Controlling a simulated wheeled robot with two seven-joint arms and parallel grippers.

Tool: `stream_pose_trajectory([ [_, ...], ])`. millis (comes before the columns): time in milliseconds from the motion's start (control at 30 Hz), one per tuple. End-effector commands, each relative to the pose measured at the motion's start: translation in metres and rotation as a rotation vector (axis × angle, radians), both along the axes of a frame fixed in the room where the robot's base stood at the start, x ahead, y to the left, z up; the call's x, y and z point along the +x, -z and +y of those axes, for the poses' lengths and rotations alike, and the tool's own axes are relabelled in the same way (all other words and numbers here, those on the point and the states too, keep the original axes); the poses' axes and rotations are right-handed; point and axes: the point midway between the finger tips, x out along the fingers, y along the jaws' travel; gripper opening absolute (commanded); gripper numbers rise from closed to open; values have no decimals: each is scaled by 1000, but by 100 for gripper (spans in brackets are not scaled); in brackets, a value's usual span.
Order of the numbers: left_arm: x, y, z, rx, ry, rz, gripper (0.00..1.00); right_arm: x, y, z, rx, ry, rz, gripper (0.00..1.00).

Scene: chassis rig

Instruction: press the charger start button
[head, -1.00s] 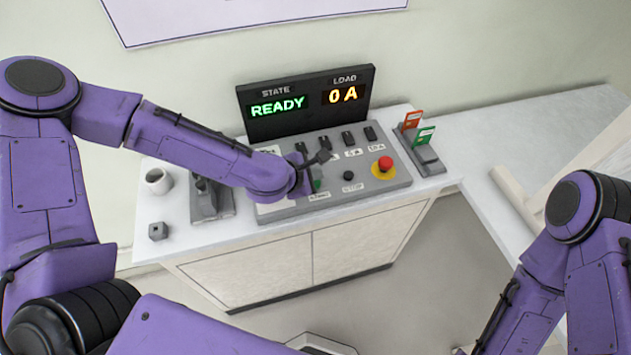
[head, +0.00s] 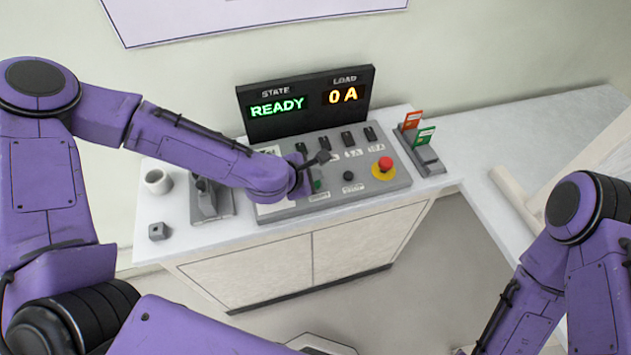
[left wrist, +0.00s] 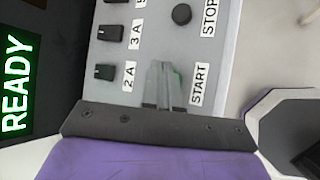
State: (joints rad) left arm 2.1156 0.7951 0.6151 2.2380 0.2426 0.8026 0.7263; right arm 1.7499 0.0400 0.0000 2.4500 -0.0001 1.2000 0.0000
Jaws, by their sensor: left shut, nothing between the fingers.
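I cannot tell whether the fingertips touch the button. The left gripper is shut and empty. The display (head: 306,104) reads READY in green and 0 A in amber. My right gripper is out of view.
A black stop button (head: 348,176) and a red emergency knob (head: 385,163) sit to the right on the panel. Black switches (head: 347,139) line its back.

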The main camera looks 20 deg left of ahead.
Motion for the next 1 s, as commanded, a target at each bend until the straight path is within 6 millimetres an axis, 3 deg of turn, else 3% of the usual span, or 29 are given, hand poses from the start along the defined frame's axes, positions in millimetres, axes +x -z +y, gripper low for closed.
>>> stream_pose_trajectory([
  [1000,0,8,0,0,0,0,0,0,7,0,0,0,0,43],
])
